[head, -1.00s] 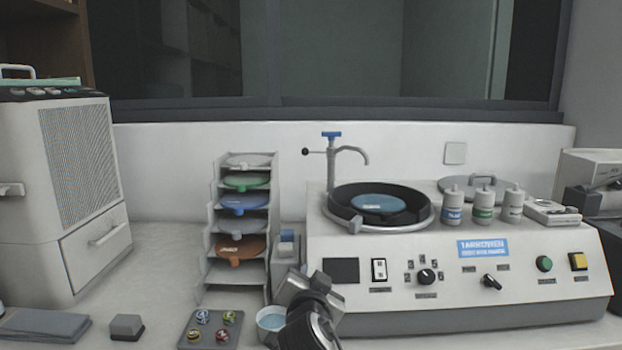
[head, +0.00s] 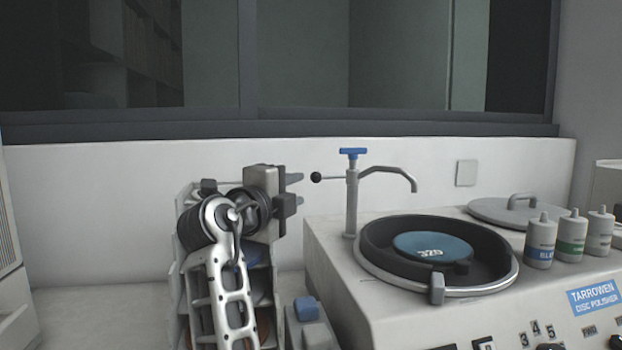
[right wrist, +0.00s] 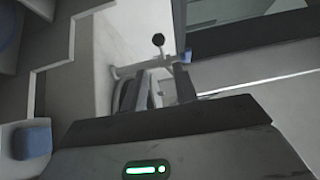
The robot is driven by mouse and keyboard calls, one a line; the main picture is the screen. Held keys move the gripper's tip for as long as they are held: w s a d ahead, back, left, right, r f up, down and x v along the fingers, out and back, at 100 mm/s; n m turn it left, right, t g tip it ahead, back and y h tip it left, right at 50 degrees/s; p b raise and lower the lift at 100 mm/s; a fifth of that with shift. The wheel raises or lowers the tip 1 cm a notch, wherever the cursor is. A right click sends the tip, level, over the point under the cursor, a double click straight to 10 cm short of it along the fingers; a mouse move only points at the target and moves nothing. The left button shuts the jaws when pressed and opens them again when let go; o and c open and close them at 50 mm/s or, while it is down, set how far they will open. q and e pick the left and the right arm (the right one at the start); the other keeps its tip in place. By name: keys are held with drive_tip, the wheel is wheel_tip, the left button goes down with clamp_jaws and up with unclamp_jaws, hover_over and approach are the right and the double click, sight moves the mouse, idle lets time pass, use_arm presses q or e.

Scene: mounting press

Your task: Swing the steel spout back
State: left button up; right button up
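The steel spout (head: 392,171) curves to the right from its upright post (head: 351,208), its tip above the black polishing bowl (head: 372,238). A blue T-handle (head: 353,152) tops the post. A thin lever with a black ball knob (head: 316,177) sticks out to the left. My right gripper (head: 298,189) is open and empty, left of the knob and pointing right towards the post, apart from both in the head view. The right wrist view shows the knob (right wrist: 158,40) and post beyond the fingers (right wrist: 162,88). My left gripper is out of view.
The disc polisher (head: 335,262) fills the right, with a blue disc (head: 432,247) in the bowl and bottles (head: 541,242) beside it. A disc rack (head: 182,290) stands behind my right arm. A blue-topped block (head: 306,309) stands between rack and polisher.

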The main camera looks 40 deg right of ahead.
sight(326, 178)
drive_tip(key=p+x, duration=0.1)
drive_tip(key=x, duration=0.3)
drive_tip(key=p+x, duration=0.2)
drive_tip(key=x, duration=0.3)
drive_tip(key=p+x, duration=0.1)
drive_tip(key=x, duration=0.4)
drive_tip(key=shift+s+d+r, duration=0.1)
drive_tip(key=shift+s+d, duration=0.1)
drive_tip(key=shift+s, duration=0.1)
drive_tip(key=shift+w+d+p, duration=0.2)
drive_tip(key=shift+d+p, duration=0.15)
drive_tip(key=shift+d, duration=0.1)
clamp_jaws()
